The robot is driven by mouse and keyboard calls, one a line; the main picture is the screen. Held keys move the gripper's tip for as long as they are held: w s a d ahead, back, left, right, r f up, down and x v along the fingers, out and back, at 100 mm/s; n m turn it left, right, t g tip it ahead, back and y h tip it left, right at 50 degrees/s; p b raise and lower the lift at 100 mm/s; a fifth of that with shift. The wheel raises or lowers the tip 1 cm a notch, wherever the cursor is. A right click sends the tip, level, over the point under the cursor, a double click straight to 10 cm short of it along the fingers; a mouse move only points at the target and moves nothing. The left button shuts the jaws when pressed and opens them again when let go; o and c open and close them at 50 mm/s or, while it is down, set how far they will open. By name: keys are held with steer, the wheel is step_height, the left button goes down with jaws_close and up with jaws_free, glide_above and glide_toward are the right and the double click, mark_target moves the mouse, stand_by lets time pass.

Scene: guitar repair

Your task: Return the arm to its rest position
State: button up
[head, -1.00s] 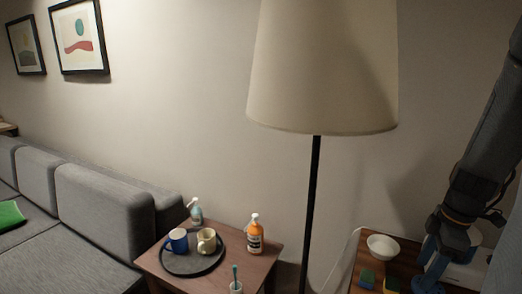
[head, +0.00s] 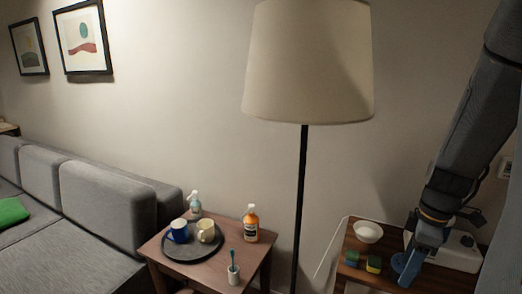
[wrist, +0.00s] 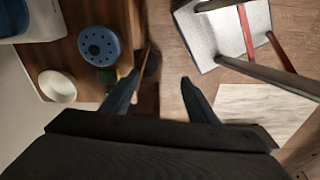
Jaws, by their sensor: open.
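My arm (head: 455,150) reaches down from the upper right in the head view, over a wooden side table. My gripper (wrist: 160,80) shows in the wrist view with its two dark fingers well apart and nothing between them. It hangs beside the table edge, with floor visible below. A blue round thing with holes (wrist: 99,45) stands on the table to the left of the fingers. In the head view my gripper's end overlaps this area, and I cannot tell whether they touch.
A white bowl (head: 368,232) and sponges (head: 373,264) are on the table by my arm. A floor lamp (head: 308,65) stands left of it. A small table (head: 205,272) holds a tray with mugs, bottles and a toothbrush cup (head: 233,274).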

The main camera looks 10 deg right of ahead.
steer(key=s+a+r+m, duration=0.1)
steer(key=a+m, duration=0.4)
steer(key=a, duration=0.6)
steer(key=s+a+r+m+h, duration=0.1)
steer(key=a+m, duration=0.4)
steer(key=a, duration=0.6)
steer(key=shift+s+t, duration=0.3)
